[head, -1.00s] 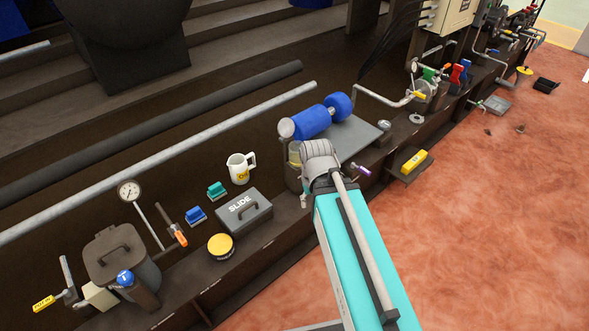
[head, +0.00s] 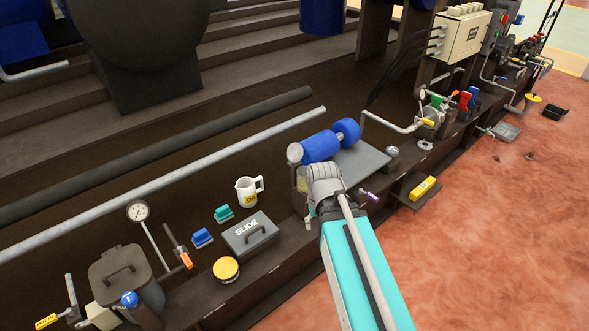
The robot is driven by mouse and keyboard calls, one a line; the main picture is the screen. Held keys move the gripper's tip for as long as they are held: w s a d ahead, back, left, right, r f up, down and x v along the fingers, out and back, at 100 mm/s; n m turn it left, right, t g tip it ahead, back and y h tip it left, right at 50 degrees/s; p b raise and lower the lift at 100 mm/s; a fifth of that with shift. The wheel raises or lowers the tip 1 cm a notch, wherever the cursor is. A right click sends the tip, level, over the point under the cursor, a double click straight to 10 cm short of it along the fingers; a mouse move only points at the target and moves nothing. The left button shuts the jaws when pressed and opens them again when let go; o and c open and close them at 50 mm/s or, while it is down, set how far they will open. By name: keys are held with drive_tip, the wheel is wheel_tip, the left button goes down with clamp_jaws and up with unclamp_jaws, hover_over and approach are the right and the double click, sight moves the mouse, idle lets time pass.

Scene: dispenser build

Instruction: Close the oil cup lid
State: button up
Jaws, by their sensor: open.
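A yellowish, glass-like vessel (head: 301,180) shows in the head view just left of my wrist, below the blue roller. It may be the oil cup, but my arm covers part of it and I cannot make out a lid or its position. My gripper (head: 311,213) is mostly hidden by my grey wrist; only a small grey part shows over the bench's front edge. It is open, with nothing visibly held. I cannot tell whether it touches the vessel.
A blue roller (head: 321,147) lies beside a grey plate (head: 362,160) behind my wrist. A purple-handled part (head: 370,195) is close on the right.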

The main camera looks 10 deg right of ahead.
drive_tip(key=w+r+p, duration=0.1)
drive_tip(key=w, duration=0.3)
drive_tip(key=w+a+r+n+p, duration=0.1)
drive_tip(key=w+r+p, duration=0.1)
drive_tip(key=w, duration=0.2)
drive_tip(key=w+a+r+n+p, duration=0.1)
drive_tip(key=w+r, duration=0.1)
drive_tip(key=w, duration=0.2)
clamp_jaws()
drive_tip(key=w+a+r+n+p, duration=0.2)
drive_tip(key=w+r+p, duration=0.2)
drive_tip(key=w, duration=0.8)
drive_tip(key=w+a+r+n+p, duration=0.2)
drive_tip(key=w+a+r+p, duration=0.1)
drive_tip(key=w, duration=0.8)
drive_tip(key=shift+w+a+r+n+g+p, duration=0.2)
drive_tip(key=shift+w+r+n+g+p, duration=0.15)
drive_tip(key=shift+r+p, duration=0.65)
drive_tip(key=shift+f, duration=0.15)
